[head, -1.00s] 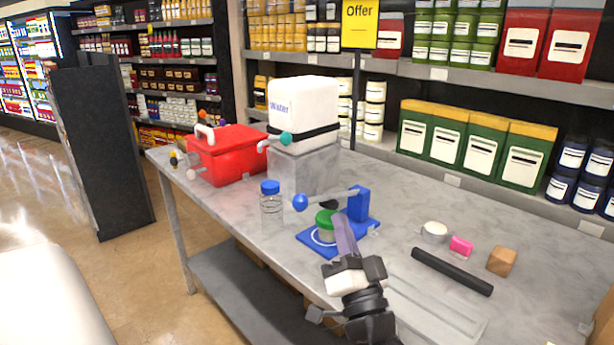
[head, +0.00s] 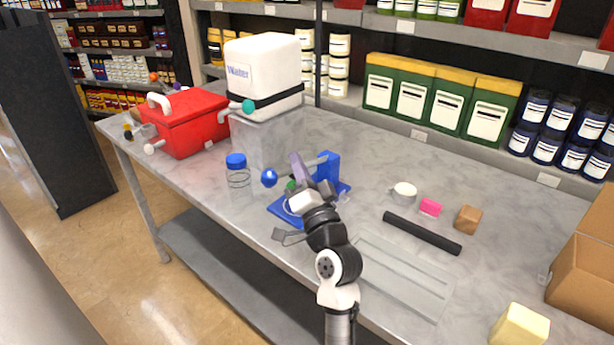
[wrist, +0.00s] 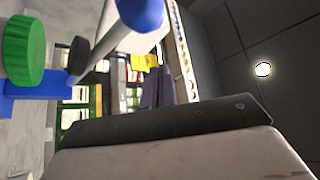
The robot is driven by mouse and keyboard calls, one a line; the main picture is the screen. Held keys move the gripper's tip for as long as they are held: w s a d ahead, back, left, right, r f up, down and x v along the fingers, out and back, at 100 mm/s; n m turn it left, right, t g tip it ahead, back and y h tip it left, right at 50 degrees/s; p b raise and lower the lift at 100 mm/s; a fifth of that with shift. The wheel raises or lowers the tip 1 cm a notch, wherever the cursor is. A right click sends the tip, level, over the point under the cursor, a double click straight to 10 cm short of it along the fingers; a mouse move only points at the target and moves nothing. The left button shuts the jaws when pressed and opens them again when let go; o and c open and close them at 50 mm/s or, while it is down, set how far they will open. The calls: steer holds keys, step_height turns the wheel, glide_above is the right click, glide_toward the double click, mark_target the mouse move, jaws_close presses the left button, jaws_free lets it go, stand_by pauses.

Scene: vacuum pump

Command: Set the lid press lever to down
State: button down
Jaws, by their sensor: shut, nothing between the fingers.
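The lid press has a blue base (head: 279,211), a blue post (head: 329,167) and a grey lever (head: 309,166) ending in a blue ball knob (head: 269,178). The knob shows large at the top of the wrist view (wrist: 140,12). The lever stands above a green-lidded jar, mostly hidden by my arm in the head view. In the wrist view, the green lid (wrist: 22,48) and the lever's black pad (wrist: 78,55) are apart. My gripper (head: 296,158) is shut and empty, close beside the lever; its fingers (wrist: 158,88) show in the wrist view. Contact cannot be told.
A clear bottle with a blue cap (head: 236,162) stands left of the press. Behind are a red box (head: 190,124) and a white water container (head: 263,72). A white cup (head: 404,193), pink block (head: 430,207), wooden block (head: 468,219) and black bar (head: 422,233) lie right.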

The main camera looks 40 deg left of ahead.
mark_target(277, 177)
steer(key=shift+s+a+f, duration=1.05)
steer(key=shift+a+f, duration=0.1)
steer(key=shift+f, duration=0.05)
steer(key=f+b, duration=0.2)
steer(key=shift+s+f, duration=0.35)
